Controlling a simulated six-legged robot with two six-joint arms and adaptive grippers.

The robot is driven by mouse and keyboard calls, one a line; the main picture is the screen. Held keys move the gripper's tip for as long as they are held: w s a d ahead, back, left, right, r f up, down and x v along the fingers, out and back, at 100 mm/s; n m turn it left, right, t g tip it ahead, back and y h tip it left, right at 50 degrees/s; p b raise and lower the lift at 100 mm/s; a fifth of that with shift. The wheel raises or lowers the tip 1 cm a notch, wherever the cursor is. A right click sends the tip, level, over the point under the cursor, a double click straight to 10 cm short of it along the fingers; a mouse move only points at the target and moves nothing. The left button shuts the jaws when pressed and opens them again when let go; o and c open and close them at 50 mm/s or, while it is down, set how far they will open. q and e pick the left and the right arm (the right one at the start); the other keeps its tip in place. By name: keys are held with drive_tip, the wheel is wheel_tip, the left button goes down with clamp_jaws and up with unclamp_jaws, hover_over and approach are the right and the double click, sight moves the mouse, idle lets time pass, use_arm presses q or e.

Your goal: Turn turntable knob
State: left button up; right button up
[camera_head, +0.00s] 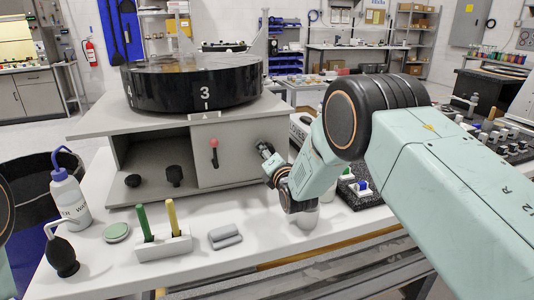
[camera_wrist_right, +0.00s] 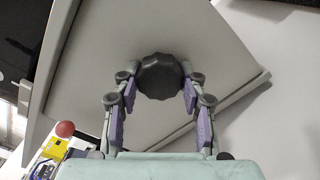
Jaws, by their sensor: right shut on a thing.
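The black turntable (camera_head: 200,84) sits on top of a grey fixture box, with the white number 3 facing front. My left gripper is out of view.
A red-tipped lever (camera_head: 214,146) is on the panel left of my right gripper. Two dark knobs (camera_head: 174,175) are in the open bay. A white bottle (camera_head: 69,196), a holder with green and yellow sticks (camera_head: 164,245) and a grey block (camera_head: 225,236) stand on the white table in front.

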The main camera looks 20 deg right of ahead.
drive_tip(key=shift+w+a, duration=0.1)
drive_tip(key=c, duration=0.4)
